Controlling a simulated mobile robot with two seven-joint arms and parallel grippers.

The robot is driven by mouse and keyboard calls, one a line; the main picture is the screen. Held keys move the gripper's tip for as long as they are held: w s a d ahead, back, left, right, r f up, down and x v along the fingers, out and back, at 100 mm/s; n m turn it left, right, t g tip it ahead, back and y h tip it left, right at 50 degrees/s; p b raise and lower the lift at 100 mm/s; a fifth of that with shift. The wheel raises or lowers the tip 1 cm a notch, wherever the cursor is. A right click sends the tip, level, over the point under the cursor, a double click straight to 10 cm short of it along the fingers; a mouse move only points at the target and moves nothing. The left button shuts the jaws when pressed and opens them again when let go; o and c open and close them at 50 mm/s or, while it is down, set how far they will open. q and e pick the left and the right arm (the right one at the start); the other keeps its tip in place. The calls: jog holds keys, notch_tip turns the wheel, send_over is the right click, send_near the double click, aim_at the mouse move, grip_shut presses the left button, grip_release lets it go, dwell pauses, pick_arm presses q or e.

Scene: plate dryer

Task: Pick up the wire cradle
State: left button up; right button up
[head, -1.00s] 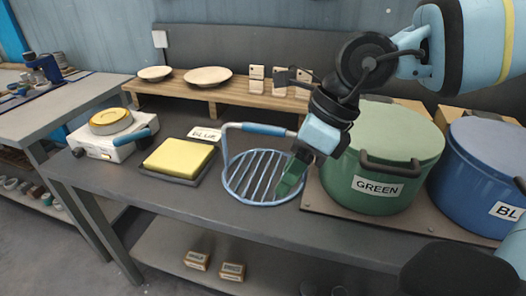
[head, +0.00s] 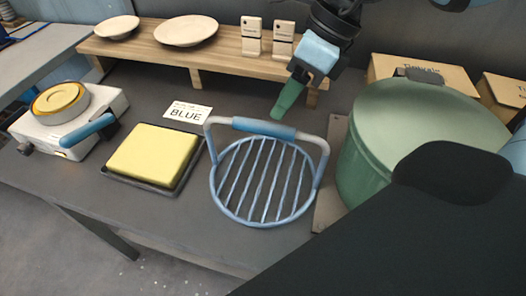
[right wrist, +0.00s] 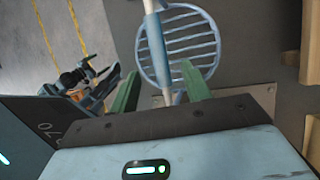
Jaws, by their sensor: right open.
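The wire cradle (head: 262,180) is a round blue-grey grid with a raised arched handle (head: 264,128) sleeved in blue. It sits on the dark bench between the yellow pad and the green pot. My right gripper (head: 285,105) has green fingers and points down, showing just above the handle's right part in the head view. In the right wrist view the gripper (right wrist: 158,70) is open, and the handle (right wrist: 155,45) runs lengthwise between the directions of its two fingers. I see no contact with the handle. My left gripper is not in view.
A green pot (head: 420,125) stands close on the right. A wooden shelf (head: 225,60) with plates is behind. A white burner (head: 70,120) stands far left.

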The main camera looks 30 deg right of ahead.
aim_at(267, 127)
jog(key=shift+s+a+f, duration=0.1)
jog(key=shift+a+f, duration=0.05)
jog(key=shift+b+x, duration=0.7)
jog(key=shift+x, duration=0.45)
jog(key=shift+a+f, duration=0.1)
jog(key=shift+f, duration=0.2)
jog(key=b+x, duration=0.2)
jog(key=x, duration=0.2)
jog(key=shift+f, duration=0.2)
jog(key=shift+a, duration=0.1)
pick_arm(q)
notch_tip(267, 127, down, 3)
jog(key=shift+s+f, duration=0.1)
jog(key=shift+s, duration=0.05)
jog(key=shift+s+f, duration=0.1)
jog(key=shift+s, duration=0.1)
